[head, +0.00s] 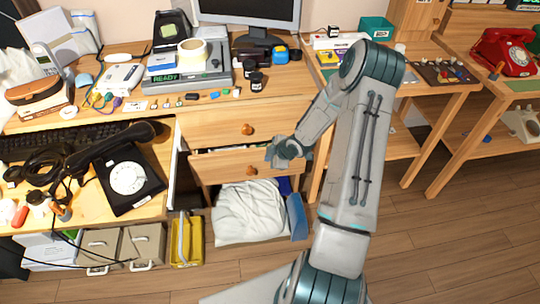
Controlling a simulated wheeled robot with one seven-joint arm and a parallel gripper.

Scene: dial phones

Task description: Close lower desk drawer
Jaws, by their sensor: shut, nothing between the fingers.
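The lower desk drawer (219,169) has a wooden front with a round knob (251,171). It stands a little out from the desk, with a dark gap along its top edge. The upper drawer (215,125) with its own knob (248,129) is just above it. My gripper (273,157) is at the upper right part of the lower drawer, right of the knob. It is shut and holds nothing.
A white bag (250,212) and a blue box (297,216) lie under the drawer. A yellow container (187,240) stands to their left. A black dial phone (128,178) rests on the left shelf. Desk legs stand right of my gripper. The wooden floor (440,245) at right is clear.

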